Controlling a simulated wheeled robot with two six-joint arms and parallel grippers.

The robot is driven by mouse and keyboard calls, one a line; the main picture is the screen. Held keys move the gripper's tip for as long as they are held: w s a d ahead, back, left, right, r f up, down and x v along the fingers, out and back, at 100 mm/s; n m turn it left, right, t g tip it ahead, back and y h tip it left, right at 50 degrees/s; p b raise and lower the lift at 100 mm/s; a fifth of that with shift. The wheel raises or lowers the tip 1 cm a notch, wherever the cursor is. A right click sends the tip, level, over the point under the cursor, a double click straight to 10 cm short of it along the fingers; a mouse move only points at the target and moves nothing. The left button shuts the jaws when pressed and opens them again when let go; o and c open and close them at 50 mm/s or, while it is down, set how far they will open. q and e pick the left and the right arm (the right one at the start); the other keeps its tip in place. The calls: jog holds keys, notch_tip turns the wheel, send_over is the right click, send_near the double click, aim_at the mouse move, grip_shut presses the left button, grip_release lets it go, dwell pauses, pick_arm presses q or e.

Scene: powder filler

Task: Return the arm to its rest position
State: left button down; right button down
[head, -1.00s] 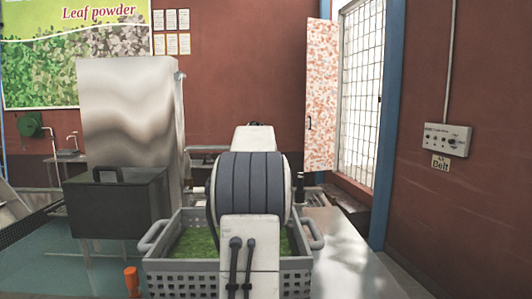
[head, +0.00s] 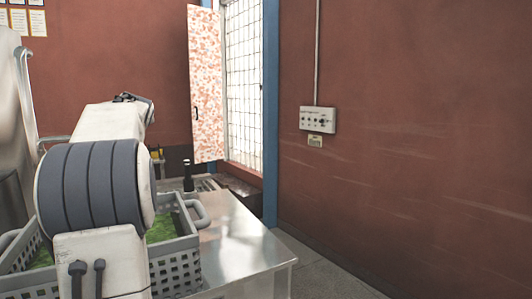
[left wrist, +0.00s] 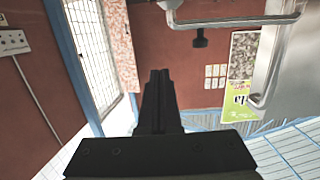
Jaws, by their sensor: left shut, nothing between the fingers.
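My own arm, with its white links and dark ribbed joint, fills the left of the head view. Its gripper is hidden there behind the arm. In the left wrist view my left gripper (left wrist: 158,74) is shut, its two dark fingers together with nothing between them. It points at the red-brown wall between the window and the poster, clear of any object. My right gripper is in neither view.
A grey crate (head: 176,268) with green leafy material stands behind my arm, on or beside a shiny metal table (head: 245,245). A switch box (head: 318,120) is on the right wall. A barred window (head: 243,80) is at the back. Floor on the right is clear.

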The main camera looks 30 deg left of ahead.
pick_arm(q)
jog(key=w+d+f+m+t+h+p, duration=0.1)
jog(key=w+d+f+m+h, duration=0.3)
jog(key=d, duration=0.7)
jog(key=w+d+f+h, duration=0.3)
jog(key=w+d+f, duration=0.35)
jog(key=d, duration=0.45)
jog(key=s+d+f+m+g+h, duration=0.15)
jog(key=d+f, duration=0.25)
jog(key=d, duration=0.4)
jog(key=s+d+f+m+h, duration=0.1)
jog(key=d+f+m+h, duration=0.15)
jog(key=d, duration=0.45)
jog(key=s+d+f+m+g+h, duration=0.1)
jog(key=d+f, duration=0.3)
jog(key=d, duration=0.4)
jog(key=s+d+f+m+g+h+p, duration=0.3)
jog(key=s+d+f, duration=0.4)
jog(key=s+d, duration=0.55)
jog(key=s+d+f+m+g, duration=0.2)
jog(key=s+f+m, duration=0.1)
jog(key=s, duration=0.6)
jog(key=s+d+f+m+g, duration=0.3)
jog(key=s+f, duration=0.2)
jog(key=s, duration=0.5)
jog(key=shift+s+y+b, duration=0.25)
jog(key=shift+y+b, duration=0.1)
jog(key=shift+y, duration=0.05)
